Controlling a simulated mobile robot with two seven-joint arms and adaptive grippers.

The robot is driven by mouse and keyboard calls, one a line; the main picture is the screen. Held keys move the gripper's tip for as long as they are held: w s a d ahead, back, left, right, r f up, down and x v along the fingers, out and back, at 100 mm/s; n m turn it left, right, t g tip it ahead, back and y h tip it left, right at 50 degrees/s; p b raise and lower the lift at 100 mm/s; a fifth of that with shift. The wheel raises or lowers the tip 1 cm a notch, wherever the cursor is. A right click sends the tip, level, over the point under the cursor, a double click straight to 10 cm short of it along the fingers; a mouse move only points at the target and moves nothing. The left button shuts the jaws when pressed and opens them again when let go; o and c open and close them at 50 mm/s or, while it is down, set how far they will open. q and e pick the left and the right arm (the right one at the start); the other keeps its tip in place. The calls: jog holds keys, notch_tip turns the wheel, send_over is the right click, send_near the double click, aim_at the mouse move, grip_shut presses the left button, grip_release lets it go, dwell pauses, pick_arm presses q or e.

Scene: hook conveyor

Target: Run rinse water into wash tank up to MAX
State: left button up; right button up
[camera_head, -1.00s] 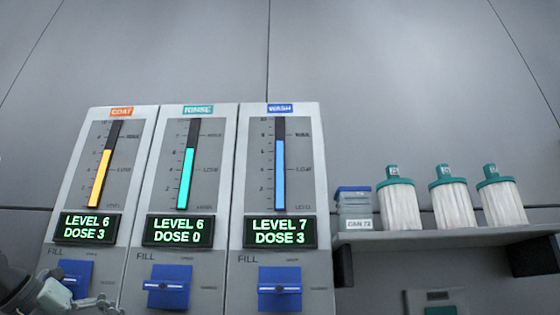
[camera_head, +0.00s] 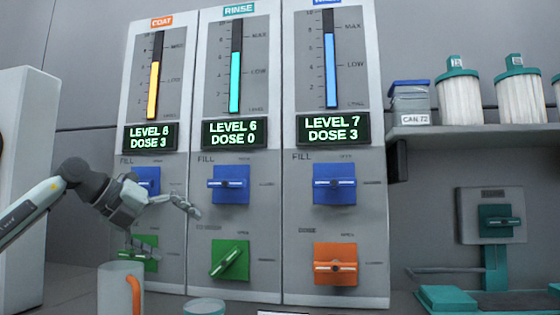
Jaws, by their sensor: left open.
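The wash panel (camera_head: 376,210) shows a blue level bar (camera_head: 331,72) with its top near the MAX mark, and its display (camera_head: 333,127) reads LEVEL 7, DOSE 3. Its blue FILL handle (camera_head: 334,184) lies level; below is an orange handle (camera_head: 335,264). The rinse panel (camera_head: 275,215) display (camera_head: 234,133) reads LEVEL 6, DOSE 0. Its blue FILL handle (camera_head: 229,184) lies level, and its green lower handle (camera_head: 230,260) is slanted. My left gripper (camera_head: 178,232) is open and empty, in front of the coat panel, left of the rinse handles. My right gripper is out of view.
The coat panel (camera_head: 172,215) reads LEVEL 6, DOSE 3; my gripper partly hides its handles. A mug (camera_head: 118,292) with an orange handle and a teal-topped cup (camera_head: 203,307) stand low in front. A shelf (camera_head: 460,133) holds canisters at right.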

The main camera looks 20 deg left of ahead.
aim_at(223, 262)
pick_arm(q)
jog(key=w+d+f+t+y+p, duration=0.1)
jog(key=w+f, duration=0.1)
jog(key=w, duration=0.1)
jog(key=w+d+f+n+t+y+p, duration=0.1)
jog(key=w+d+f, duration=0.1)
jog(key=w+f, duration=0.1)
jog(key=w+d+f+n+t+y+p, duration=0.1)
jog(key=w+f, duration=0.1)
jog(key=w, duration=0.3)
jog(key=shift+d+f+t+y, duration=0.15)
jog(key=shift+d+t+y, duration=0.15)
jog(key=shift+d, duration=0.05)
jog(key=shift+w+f, duration=0.15)
jog(key=shift+w, duration=0.15)
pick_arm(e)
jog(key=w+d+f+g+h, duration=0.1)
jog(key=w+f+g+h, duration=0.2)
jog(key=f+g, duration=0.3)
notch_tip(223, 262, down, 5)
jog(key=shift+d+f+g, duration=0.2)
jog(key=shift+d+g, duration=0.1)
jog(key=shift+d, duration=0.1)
pick_arm(q)
jog(key=c, duration=1)
